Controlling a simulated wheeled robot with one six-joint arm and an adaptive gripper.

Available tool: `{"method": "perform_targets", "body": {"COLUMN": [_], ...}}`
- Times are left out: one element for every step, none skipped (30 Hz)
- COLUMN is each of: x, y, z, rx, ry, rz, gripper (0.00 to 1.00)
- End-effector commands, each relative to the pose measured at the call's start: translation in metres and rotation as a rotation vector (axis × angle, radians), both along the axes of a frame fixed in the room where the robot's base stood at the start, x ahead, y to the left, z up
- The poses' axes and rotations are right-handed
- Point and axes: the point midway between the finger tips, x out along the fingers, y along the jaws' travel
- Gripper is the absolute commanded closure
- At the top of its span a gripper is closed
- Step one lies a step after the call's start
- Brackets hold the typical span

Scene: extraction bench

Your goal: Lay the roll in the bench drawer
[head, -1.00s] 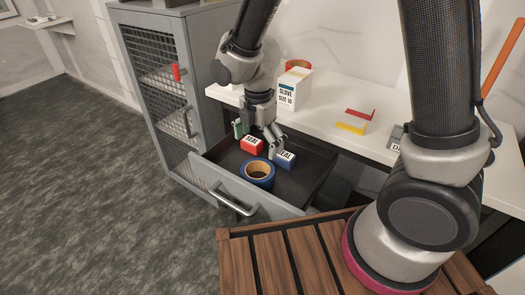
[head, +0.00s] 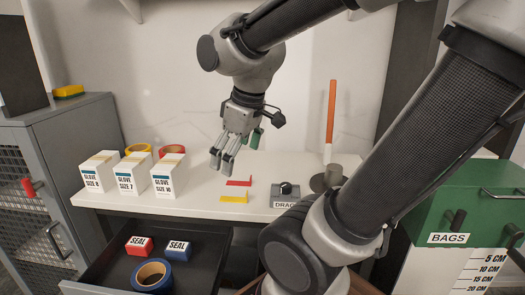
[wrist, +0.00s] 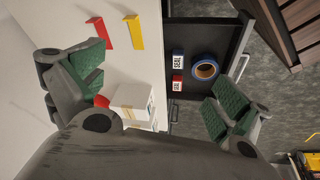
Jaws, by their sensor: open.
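A blue tape roll (head: 152,275) with a tan core lies flat in the open bench drawer (head: 105,262), in front of a red SEAL box (head: 139,246) and a blue SEAL box (head: 178,250). The roll also shows in the wrist view (wrist: 205,68), clear of the fingers. A yellow roll (head: 138,150) and a red roll (head: 172,151) are on the bench top, partly hidden behind the glove boxes. My gripper (head: 222,166) is open and empty above the white bench top, right of the glove boxes. Its green-padded fingers stand wide apart in the wrist view (wrist: 160,75).
Several white glove boxes (head: 132,175) line the bench's left part. Red and yellow angled pieces (head: 234,198) lie below my gripper. A grey DRAG item (head: 287,194) and an orange upright rod (head: 331,115) are to the right. A grey mesh cabinet (head: 75,140) stands left; a green BAGS box (head: 450,210) stands right.

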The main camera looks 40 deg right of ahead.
Motion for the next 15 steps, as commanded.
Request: {"method": "perform_targets", "body": {"x": [-0.013,-0.020,-0.029,-0.035,-0.040,-0.045,-0.048,-0.050,-0.053,-0.054,-0.055,-0.055,-0.055,-0.055,-0.055], "y": [-0.011,-0.016,-0.021,-0.025,-0.027,-0.030,-0.032,-0.033,-0.034,-0.035,-0.035,-0.035,-0.035,-0.035,-0.035], "z": [0.007,0.010,0.013,0.014,0.016,0.017,0.018,0.019,0.019,0.019,0.019,0.019,0.019,0.019,0.019], "rx": [0.023,0.038,0.055,0.066,0.076,0.087,0.094,0.100,0.104,0.107,0.109,0.110,0.110,0.109,0.109], "ry": [-0.022,-0.031,-0.040,-0.047,-0.051,-0.057,-0.061,-0.065,-0.066,-0.067,-0.067,-0.067,-0.067,-0.067,-0.067], "rz": [-0.102,-0.160,-0.228,-0.274,-0.312,-0.355,-0.379,-0.398,-0.417,-0.427,-0.432,-0.436,-0.436,-0.435,-0.434], "gripper": [0.00,0.00,0.00,0.00,0.00,0.00,0.00,0.00,0.00,0.00,0.00,0.00,0.00,0.00,0.00]}}
